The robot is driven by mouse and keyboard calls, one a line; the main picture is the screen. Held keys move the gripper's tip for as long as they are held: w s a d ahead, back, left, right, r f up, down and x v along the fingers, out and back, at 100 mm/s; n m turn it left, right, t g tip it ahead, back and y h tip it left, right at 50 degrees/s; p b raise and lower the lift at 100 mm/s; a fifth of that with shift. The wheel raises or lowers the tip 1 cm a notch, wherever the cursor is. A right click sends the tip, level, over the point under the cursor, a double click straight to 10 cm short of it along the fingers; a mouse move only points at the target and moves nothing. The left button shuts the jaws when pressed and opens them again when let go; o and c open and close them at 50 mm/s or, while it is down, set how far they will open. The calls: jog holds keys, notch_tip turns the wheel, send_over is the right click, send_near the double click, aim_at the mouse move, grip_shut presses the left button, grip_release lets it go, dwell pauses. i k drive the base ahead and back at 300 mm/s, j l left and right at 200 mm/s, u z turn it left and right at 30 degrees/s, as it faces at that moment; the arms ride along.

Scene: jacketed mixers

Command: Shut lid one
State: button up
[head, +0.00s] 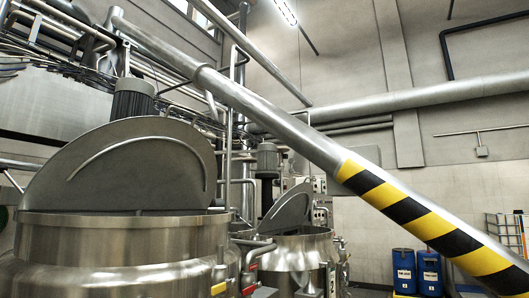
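A large steel mixer (125,242) stands at the near left. Its half-round lid (122,172) is raised and stands up above the rim, with a curved bar on its face. A second, smaller mixer (292,262) stands behind it to the right, and its lid (288,210) is also raised, tilted up. No number shows on either lid, so I cannot tell which is lid one. The inside of both mixers is hidden. My gripper is not in view.
A thick pipe (275,125) with a black and yellow striped end (430,225) slants across from upper left to lower right. Motors (132,98) stand behind the lids. Blue drums (404,270) and a caged rack (507,240) stand by the far right wall. Yellow (219,287) and red handles show beside the near mixer.

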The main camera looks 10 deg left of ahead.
aim_at(148, 163)
jog(key=i+l, duration=0.1)
jog(key=i, duration=0.55)
jog(key=i+l, duration=0.1)
jog(key=i, duration=0.55)
